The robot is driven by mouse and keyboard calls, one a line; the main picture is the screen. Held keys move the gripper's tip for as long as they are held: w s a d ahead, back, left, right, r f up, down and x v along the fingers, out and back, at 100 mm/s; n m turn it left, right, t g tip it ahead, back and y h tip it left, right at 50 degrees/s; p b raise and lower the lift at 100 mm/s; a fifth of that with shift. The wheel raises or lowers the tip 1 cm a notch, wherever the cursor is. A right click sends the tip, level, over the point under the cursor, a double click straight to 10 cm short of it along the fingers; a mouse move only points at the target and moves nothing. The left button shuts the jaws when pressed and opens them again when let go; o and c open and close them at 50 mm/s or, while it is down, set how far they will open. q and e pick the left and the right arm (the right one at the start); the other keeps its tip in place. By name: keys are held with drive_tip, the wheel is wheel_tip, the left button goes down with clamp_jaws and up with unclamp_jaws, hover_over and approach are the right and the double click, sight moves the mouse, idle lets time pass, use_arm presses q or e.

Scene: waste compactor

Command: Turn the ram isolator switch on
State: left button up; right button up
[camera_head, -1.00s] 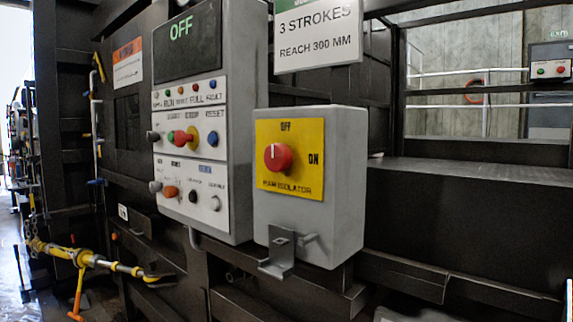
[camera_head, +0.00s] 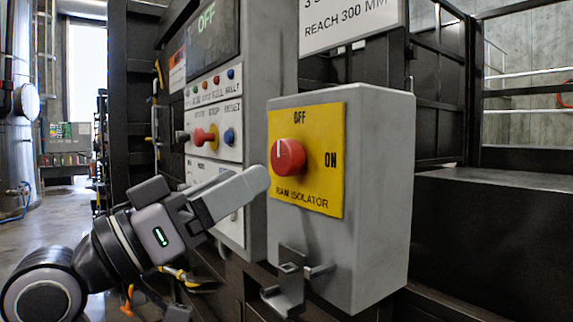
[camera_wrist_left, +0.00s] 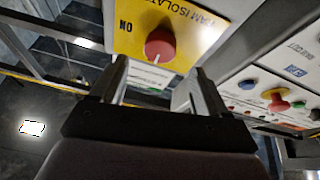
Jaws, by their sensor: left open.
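The ram isolator switch is a red round knob (camera_head: 288,157) on a yellow plate (camera_head: 325,185) on the front of a grey box (camera_head: 375,200). Its white mark points up at OFF; ON is to the right. My left gripper (camera_head: 262,181) is just left of and below the knob in the head view, apart from it as far as I can tell. In the left wrist view the two fingers (camera_wrist_left: 158,82) are spread, with the red knob (camera_wrist_left: 160,43) beyond their tips and nothing between them. My right gripper is not in view.
A control panel (camera_head: 230,145) with buttons and an OFF display stands left of the box. A metal hasp bracket (camera_head: 290,280) sticks out below the yellow plate. A dark ledge (camera_head: 490,200) lies to the right. Open floor (camera_head: 75,200) shows at the left.

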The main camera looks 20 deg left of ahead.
sight(279, 161)
use_arm(q)
drive_tip(key=p+x, duration=0.1)
drive_tip(key=x, duration=0.5)
drive_tip(key=shift+w+d+r, duration=0.15)
drive_tip(key=shift+w, duration=0.05)
drive_tip(key=c, duration=1)
